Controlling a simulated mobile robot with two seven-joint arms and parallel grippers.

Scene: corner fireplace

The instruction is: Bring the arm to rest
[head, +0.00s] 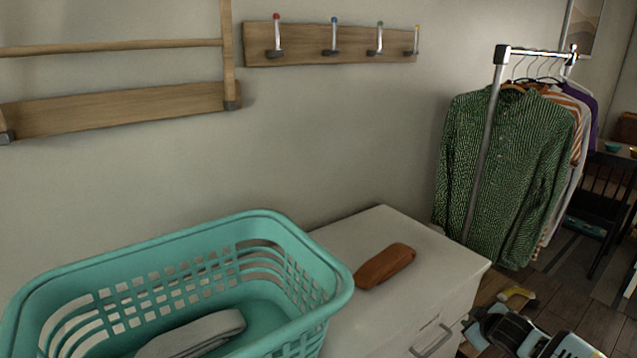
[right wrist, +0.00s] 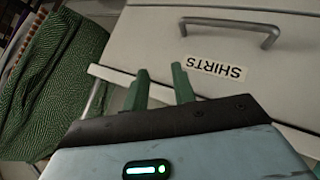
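My right gripper (right wrist: 161,82) shows in the right wrist view with its two green fingers apart and nothing between them. It is in front of a white drawer front with a "SHIRTS" label (right wrist: 215,69), which appears upside down. In the head view my right arm and gripper (head: 484,328) are low at the bottom right, beside the white drawer unit (head: 400,310). My left arm and gripper are not in view.
A teal laundry basket (head: 262,222) with a folded grey cloth (head: 195,334) stands at the lower left. A brown case (head: 385,266) lies on the drawer unit. A rack with a green shirt (head: 505,165) stands at right. Wall hooks (head: 335,45) are above.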

